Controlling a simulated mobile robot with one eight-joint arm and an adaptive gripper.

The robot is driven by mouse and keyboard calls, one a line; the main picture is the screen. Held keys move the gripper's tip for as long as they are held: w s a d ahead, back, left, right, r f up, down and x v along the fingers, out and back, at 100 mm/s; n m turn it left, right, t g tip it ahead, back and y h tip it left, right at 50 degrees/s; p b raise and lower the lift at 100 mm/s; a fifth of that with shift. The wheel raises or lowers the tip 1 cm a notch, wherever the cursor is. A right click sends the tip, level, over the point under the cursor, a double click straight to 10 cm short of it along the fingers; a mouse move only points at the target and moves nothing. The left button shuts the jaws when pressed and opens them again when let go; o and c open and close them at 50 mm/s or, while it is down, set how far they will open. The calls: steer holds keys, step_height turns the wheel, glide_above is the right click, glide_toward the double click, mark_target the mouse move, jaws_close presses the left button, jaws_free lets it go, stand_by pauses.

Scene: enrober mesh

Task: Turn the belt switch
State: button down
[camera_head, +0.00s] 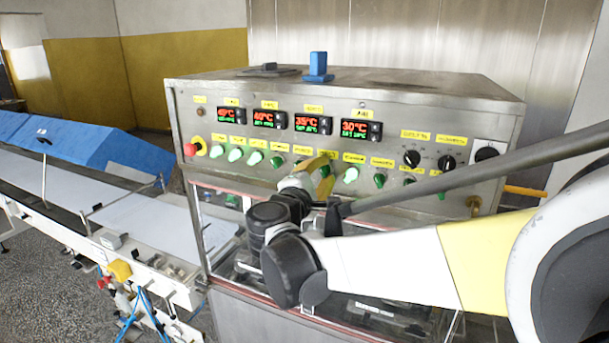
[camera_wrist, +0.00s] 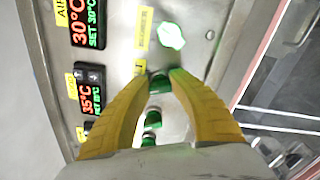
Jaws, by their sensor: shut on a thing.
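The control panel (camera_head: 400,135) carries a row of green switches with yellow labels below four red-digit temperature displays. The label by the held switch is too small to read.
A red emergency button (camera_head: 190,149) is at the panel's left end. Black dials (camera_head: 447,162) are at its right. A blue block (camera_head: 318,68) stands on the machine top. A conveyor with a white belt (camera_head: 150,220) runs at the left.

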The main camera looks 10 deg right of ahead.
steer(key=shift+n, duration=0.9)
steer(key=c, duration=1.1)
jaws_free()
steer(key=shift+c, duration=0.2)
steer(key=v, duration=1.2)
